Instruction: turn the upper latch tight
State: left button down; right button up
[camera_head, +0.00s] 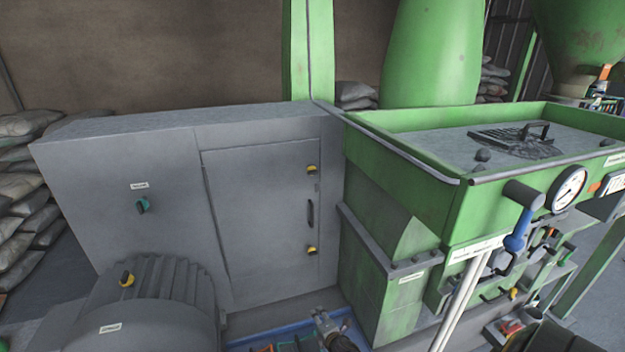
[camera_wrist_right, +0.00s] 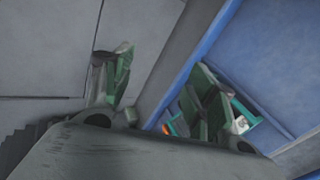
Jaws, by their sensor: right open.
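The upper latch (camera_head: 312,170), a small knob with yellow and dark parts, sits near the upper right corner of the grey cabinet door (camera_head: 255,210). A similar lower latch (camera_head: 312,251) is near the lower right corner of the same door. My right gripper (camera_head: 322,318) is at the bottom of the head view, well below both latches and in front of the cabinet. In the right wrist view its two green-padded fingers (camera_wrist_right: 160,85) are apart, with no object held between them. No latch can be made out in the wrist view. My left gripper is out of view.
A dark door handle (camera_head: 310,213) stands between the latches. A blue tray (camera_head: 245,342) with small items lies below my right gripper. A ribbed grey motor (camera_head: 150,305) is front left. A green hopper machine (camera_head: 390,220) with a gauge stands right of the cabinet.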

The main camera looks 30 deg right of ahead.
jog(key=w+d+r+n+t+h+b, duration=0.1)
jog(key=w+d+r+n+t, duration=0.1)
jog(key=w+r, duration=0.3)
jog(key=w+d+r+n+t+b, duration=0.1)
jog(key=w+r+n, duration=0.1)
jog(key=r, duration=0.6)
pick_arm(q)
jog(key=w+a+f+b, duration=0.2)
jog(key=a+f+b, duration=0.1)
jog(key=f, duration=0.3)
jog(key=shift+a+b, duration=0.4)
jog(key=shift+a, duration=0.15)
pick_arm(e)
jog(key=w+d+r+n+t+h, duration=0.1)
jog(key=r+n, duration=0.5)
jog(key=r, duration=1)
jog(key=w+d+r+n+t+h, duration=0.1)
jog(key=d+r+n+t, duration=0.2)
jog(key=r, duration=1.3)
jog(key=n+t, duration=0.3)
jog(key=shift+d, duration=0.15)
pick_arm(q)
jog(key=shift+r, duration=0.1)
pick_arm(e)
jog(key=shift+w+r, duration=0.1)
